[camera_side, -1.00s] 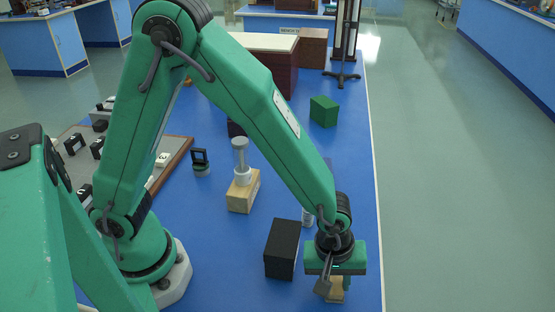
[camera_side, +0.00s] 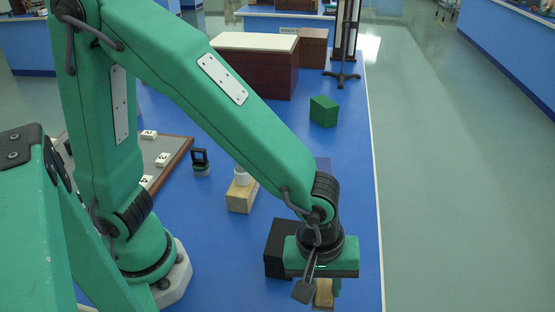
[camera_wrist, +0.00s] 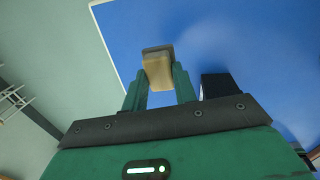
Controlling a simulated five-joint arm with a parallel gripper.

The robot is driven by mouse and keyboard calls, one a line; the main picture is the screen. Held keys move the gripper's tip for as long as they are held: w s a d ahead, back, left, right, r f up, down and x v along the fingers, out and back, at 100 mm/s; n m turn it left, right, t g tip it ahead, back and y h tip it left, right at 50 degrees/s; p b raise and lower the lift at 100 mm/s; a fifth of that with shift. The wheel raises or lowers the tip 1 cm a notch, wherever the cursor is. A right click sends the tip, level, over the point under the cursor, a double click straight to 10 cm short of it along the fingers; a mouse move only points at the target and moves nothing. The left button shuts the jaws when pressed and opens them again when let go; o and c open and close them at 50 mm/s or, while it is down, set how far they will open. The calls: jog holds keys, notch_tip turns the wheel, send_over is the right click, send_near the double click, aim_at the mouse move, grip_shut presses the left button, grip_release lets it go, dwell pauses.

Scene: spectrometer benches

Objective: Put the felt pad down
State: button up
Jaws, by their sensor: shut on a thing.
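My gripper (camera_side: 323,288) is near the front right part of the blue bench, pointing down. It is shut on a tan block with a grey end face, which I take to be the felt pad (camera_side: 323,296). In the wrist view the felt pad (camera_wrist: 158,70) sits between the tips of the two green fingers (camera_wrist: 160,84), with its grey face outward. Its lower end in the side view is partly hidden by my gripper, and I cannot tell whether it touches the bench.
A black block (camera_side: 277,250) stands close left of my gripper and also shows in the wrist view (camera_wrist: 217,84). A wooden block (camera_side: 241,197) with a white piece on it and a green block (camera_side: 323,111) stand farther back. The bench's right edge (camera_side: 379,230) is near.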

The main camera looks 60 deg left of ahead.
aim_at(318, 294)
jog(key=shift+s+d+r, duration=0.3)
jog(key=shift+s+r, duration=0.2)
jog(key=shift+s, duration=0.3)
jog(key=shift+s+d+r, duration=0.3)
jog(key=shift+s+r, duration=0.2)
jog(key=shift+s, duration=0.3)
jog(key=shift+s+d+r, duration=0.3)
jog(key=shift+s+r, duration=0.2)
jog(key=shift+s, duration=0.3)
jog(key=shift+w, duration=0.1)
